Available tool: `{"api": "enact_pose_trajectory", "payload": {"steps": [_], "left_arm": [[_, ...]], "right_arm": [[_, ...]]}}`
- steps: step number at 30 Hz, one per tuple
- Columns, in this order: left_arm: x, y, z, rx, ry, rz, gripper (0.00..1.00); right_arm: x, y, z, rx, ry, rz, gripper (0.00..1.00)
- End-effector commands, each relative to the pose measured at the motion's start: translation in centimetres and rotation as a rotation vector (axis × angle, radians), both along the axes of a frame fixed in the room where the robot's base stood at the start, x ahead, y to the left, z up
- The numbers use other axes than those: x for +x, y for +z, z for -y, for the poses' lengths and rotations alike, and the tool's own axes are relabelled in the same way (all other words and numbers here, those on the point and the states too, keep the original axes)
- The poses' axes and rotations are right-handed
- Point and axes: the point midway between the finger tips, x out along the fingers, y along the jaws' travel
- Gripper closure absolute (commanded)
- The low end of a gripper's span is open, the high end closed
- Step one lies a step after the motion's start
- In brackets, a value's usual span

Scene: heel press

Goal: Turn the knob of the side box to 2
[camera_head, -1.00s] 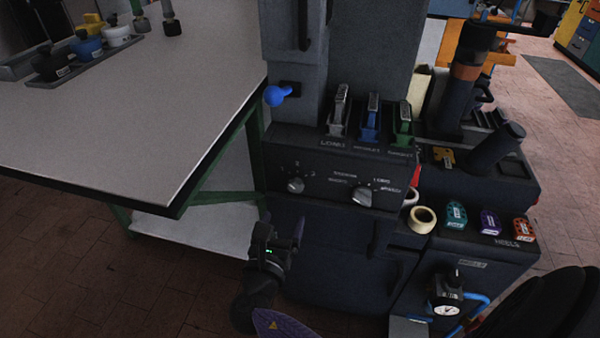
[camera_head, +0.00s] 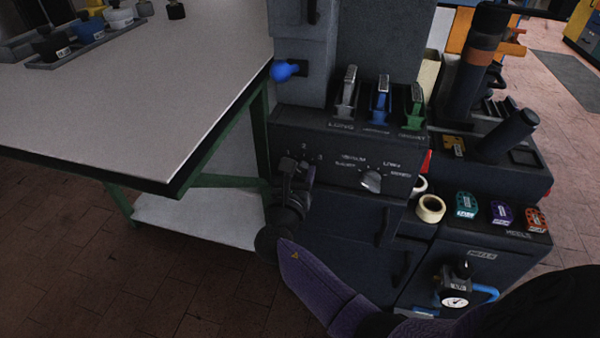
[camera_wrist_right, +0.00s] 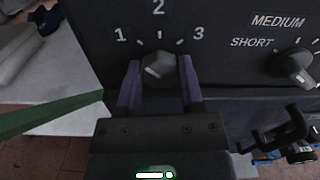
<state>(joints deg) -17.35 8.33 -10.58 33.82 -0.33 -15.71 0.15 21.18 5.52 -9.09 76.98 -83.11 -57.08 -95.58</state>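The side box (camera_head: 330,150) is dark, with a small round knob (camera_wrist_right: 158,68) on the left of its front panel. The knob has the marks 1, 2 and 3 above it, with 2 (camera_wrist_right: 158,7) at the top. A pale mark shows on the knob's face; I cannot tell surely which number it points to. My right gripper (camera_wrist_right: 160,78) has its purple fingers open, one on each side of the knob; contact is not clear. In the head view my right gripper (camera_head: 297,170) covers the knob. My left gripper is not in view.
A second knob (camera_head: 371,181), labelled short, medium and long, sits right on the same panel. Levers (camera_head: 380,100) stand above it. A white-topped table (camera_head: 130,100) with a green frame is close on the left. Tape rolls (camera_head: 430,208) and heel blocks lie right.

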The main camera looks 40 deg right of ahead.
Motion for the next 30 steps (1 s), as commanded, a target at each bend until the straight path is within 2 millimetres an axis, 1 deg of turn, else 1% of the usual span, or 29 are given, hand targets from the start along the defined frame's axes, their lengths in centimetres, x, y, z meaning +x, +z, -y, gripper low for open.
{"api": "enact_pose_trajectory", "payload": {"steps": [1,2,3,5,11,17,30], "left_arm": [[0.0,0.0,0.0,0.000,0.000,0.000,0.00],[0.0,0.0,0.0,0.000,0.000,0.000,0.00],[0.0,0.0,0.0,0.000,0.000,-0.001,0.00],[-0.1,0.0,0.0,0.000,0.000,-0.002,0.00],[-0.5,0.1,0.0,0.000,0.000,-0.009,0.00],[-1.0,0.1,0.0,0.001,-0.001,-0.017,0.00],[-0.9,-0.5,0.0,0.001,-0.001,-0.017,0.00]], "right_arm": [[0.0,0.0,0.0,0.000,0.000,0.000,0.73],[0.0,0.0,0.0,0.000,0.000,0.000,0.80],[0.0,0.0,0.0,0.000,0.000,0.000,0.88],[0.0,0.0,0.0,0.000,0.000,0.000,1.00],[0.0,0.0,0.0,0.006,0.001,0.005,1.00],[0.0,-0.1,0.0,0.048,0.000,0.055,1.00],[-0.1,-0.2,0.0,0.277,0.000,0.321,1.00]]}}
